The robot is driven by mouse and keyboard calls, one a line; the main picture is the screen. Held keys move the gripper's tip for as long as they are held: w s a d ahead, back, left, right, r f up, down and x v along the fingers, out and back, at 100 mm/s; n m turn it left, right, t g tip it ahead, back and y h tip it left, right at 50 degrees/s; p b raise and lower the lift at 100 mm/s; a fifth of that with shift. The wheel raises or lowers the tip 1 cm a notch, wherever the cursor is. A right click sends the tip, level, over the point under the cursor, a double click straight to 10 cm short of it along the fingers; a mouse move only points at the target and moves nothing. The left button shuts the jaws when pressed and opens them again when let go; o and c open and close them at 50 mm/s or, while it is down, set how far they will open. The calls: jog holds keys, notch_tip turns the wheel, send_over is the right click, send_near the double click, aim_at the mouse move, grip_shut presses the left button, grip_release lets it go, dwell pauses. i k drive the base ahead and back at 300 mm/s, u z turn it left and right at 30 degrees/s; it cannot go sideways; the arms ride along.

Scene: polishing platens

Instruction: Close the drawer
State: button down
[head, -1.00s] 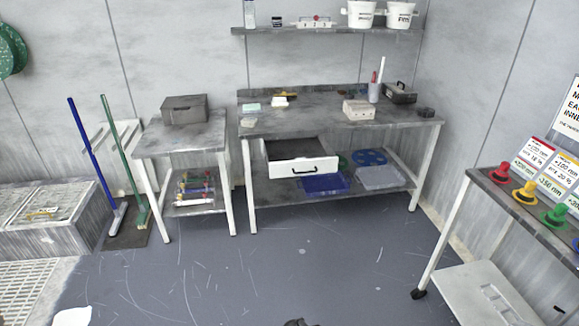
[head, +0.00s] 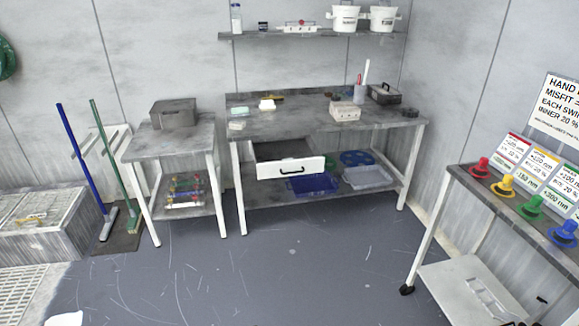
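The drawer (head: 289,168) is under the workbench top (head: 300,121), left of its middle. It has a white front with a dark handle (head: 292,171), and it stands pulled out, with its dark inside showing above the front. My gripper cannot be made out in the head view; only small dark shapes show at the bottom right edge, and I cannot tell what they are.
A small side table (head: 172,146) stands left of the workbench, with brooms beside it. The grey floor (head: 250,270) before the drawer is clear. Blue trays (head: 313,184) lie on the lower shelf.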

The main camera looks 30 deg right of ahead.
aim_at(269, 154)
jog(key=z, duration=0.05)
jog(key=i, duration=1)
jog(key=u, duration=0.05)
